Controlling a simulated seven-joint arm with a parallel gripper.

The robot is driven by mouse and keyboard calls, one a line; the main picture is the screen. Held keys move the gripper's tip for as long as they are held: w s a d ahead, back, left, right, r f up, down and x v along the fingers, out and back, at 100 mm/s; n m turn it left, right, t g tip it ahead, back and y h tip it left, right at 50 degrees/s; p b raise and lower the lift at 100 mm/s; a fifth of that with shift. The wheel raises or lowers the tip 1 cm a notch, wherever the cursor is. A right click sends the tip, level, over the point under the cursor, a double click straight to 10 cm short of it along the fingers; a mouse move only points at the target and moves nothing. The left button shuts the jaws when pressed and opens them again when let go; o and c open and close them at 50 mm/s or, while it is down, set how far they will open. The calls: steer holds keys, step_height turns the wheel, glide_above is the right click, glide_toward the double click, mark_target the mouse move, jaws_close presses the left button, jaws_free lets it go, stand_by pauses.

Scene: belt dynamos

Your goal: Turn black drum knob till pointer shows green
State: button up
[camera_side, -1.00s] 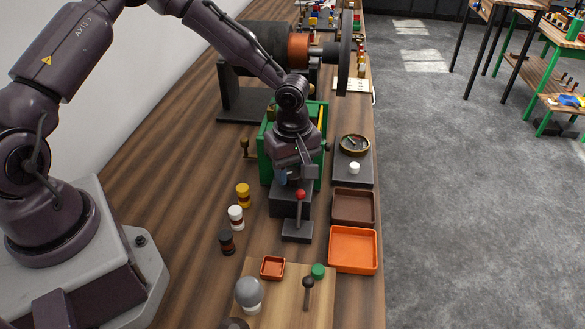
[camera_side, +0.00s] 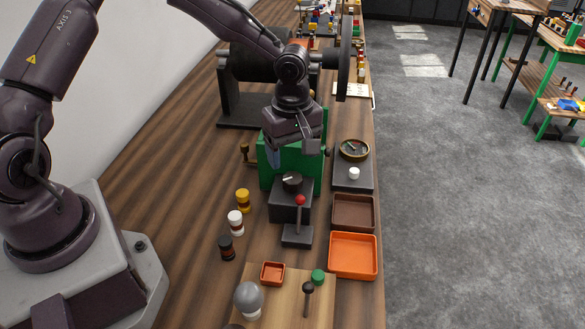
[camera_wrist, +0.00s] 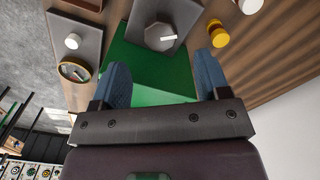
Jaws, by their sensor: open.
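The black drum knob (camera_side: 292,182) sits on top of a dark block (camera_side: 290,207), with a pale mark across its top. It also shows in the wrist view (camera_wrist: 160,37), beyond the fingertips. My gripper (camera_side: 292,152) is open and empty, above and behind the knob, over the green housing (camera_side: 300,172). Its two blue finger pads stand apart in the wrist view (camera_wrist: 163,76), not touching the knob. A round brass-rimmed gauge (camera_side: 354,149) sits on a dark plate to the right; its pointer's colour zone is too small to tell.
A red-tipped lever (camera_side: 300,200) stands just in front of the knob block. A white button (camera_side: 354,173) is on the gauge plate. Brown (camera_side: 353,212) and orange (camera_side: 353,255) trays lie right. Yellow, white and black spools stand left. A large wheel (camera_side: 345,60) stands behind.

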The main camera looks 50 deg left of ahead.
mark_target(293, 177)
step_height(293, 177, up, 7)
stand_by(0.3)
stand_by(1.9)
